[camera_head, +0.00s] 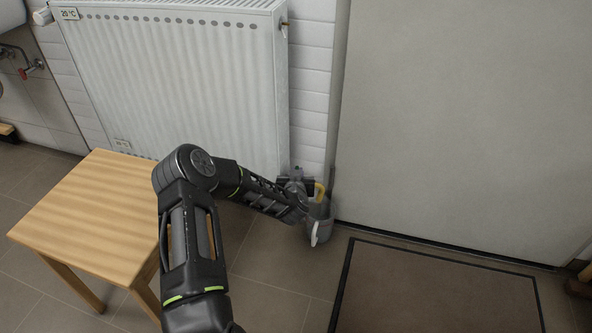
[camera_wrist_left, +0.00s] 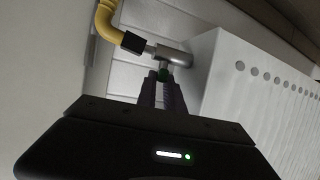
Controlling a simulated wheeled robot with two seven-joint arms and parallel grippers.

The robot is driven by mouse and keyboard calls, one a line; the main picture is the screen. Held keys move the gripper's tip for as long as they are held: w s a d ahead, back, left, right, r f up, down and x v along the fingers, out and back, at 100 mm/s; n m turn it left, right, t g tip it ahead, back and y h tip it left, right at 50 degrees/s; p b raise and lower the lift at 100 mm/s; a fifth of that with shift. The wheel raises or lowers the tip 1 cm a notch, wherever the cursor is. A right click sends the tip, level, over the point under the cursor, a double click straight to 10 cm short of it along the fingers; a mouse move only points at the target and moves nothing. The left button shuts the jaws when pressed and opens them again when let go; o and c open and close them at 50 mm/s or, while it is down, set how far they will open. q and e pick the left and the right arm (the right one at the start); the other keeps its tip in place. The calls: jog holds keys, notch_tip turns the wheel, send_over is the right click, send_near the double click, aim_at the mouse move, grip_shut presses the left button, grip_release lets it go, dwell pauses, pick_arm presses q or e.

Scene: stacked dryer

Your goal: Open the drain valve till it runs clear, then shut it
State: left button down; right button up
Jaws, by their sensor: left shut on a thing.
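The hose (camera_head: 319,190) also shows in the head view, bending down at a grey bucket (camera_head: 320,213) on the floor. In the head view my left gripper (camera_head: 300,190) partly hides the valve. Water inside the bucket cannot be seen. My right gripper is in neither view.
A wooden table (camera_head: 100,205) stands at the left, close beside my left arm. A dark floor mat (camera_head: 440,290) lies at the right before a large pale door (camera_head: 460,120). Tiled floor shows between table and mat. A red-handled tap (camera_head: 30,70) is at upper left.

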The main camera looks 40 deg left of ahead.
pick_arm(q)
jog(key=n+y, duration=0.1)
jog(key=n+g+y+p, duration=0.1)
jog(key=g, duration=0.1)
jog(key=shift+w+d+r+n+y, duration=0.15)
jog(key=shift+w+d+n+y, duration=0.1)
jog(key=shift+d+n+y, duration=0.15)
jog(key=n+g+y, duration=0.1)
jog(key=n+g, duration=0.1)
jog(key=shift+w+n+g+y, duration=0.15)
jog(key=shift+n+g+y, duration=0.15)
jog(key=shift+n+y, duration=0.1)
jog(key=n+g, duration=0.1)
jog(key=n+g+y+b, duration=0.1)
jog(key=shift+w+f+n+g+b, duration=0.15)
jog(key=shift+f+n+g+b, duration=0.15)
jog(key=shift+n+g, duration=0.1)
jog(key=shift+w+n+g+y+b, duration=0.1)
jog(key=shift+n+g+y+b, duration=0.3)
jog(key=shift+n+g+b, duration=0.65)
jog(key=shift+r+n+g, duration=0.1)
jog(key=shift+n+g, duration=0.25)
jog(key=shift+g, duration=0.4)
jog(key=c, duration=1.5)
grip_release()
jog(key=shift+o, duration=0.2)
